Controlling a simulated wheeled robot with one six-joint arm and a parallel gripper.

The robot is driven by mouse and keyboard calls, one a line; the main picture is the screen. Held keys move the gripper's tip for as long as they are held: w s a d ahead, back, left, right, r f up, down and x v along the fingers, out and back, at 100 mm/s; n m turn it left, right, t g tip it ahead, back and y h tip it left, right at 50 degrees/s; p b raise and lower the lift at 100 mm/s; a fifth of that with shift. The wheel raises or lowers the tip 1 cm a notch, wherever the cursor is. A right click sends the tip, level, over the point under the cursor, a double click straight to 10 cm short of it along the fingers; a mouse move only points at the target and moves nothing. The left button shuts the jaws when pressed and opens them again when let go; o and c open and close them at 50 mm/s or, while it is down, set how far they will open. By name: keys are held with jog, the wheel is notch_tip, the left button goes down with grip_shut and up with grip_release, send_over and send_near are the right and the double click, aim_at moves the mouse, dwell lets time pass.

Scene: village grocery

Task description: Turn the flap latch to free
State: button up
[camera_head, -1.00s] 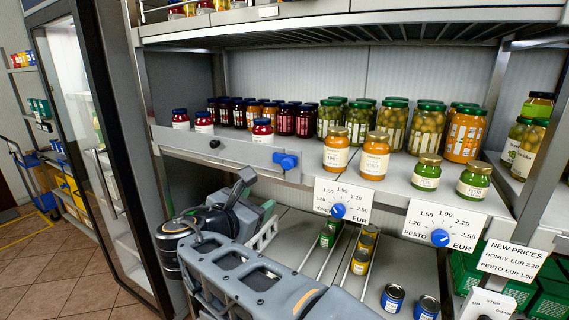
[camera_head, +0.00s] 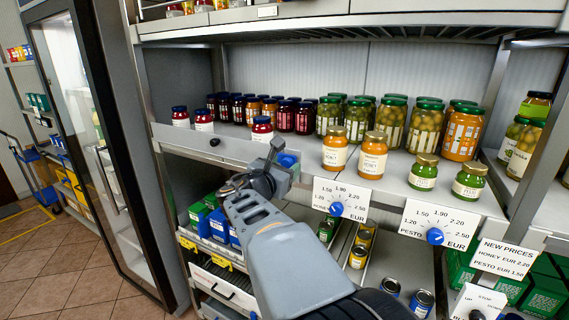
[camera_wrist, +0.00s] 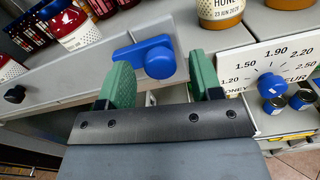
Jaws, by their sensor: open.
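The blue flap latch (camera_head: 288,159) sits at the right end of the grey flap (camera_head: 178,137) along the shelf front. In the head view my gripper (camera_head: 279,167) is in front of it and partly hides it. In the wrist view the latch (camera_wrist: 158,62) has a round knob at right and an arm pointing left, roughly along the flap. My gripper (camera_wrist: 162,72) is open, with one green finger left of the knob and the other right of it. The left finger overlaps the latch arm in the picture; I cannot tell whether they touch.
A price card with a blue dial (camera_head: 337,208) hangs to the lower right. A black knob (camera_head: 214,142) is on the flap at left.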

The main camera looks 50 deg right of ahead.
jog(key=shift+w+d, duration=0.1)
jog(key=shift+d, duration=0.4)
jog(key=c, duration=0.9)
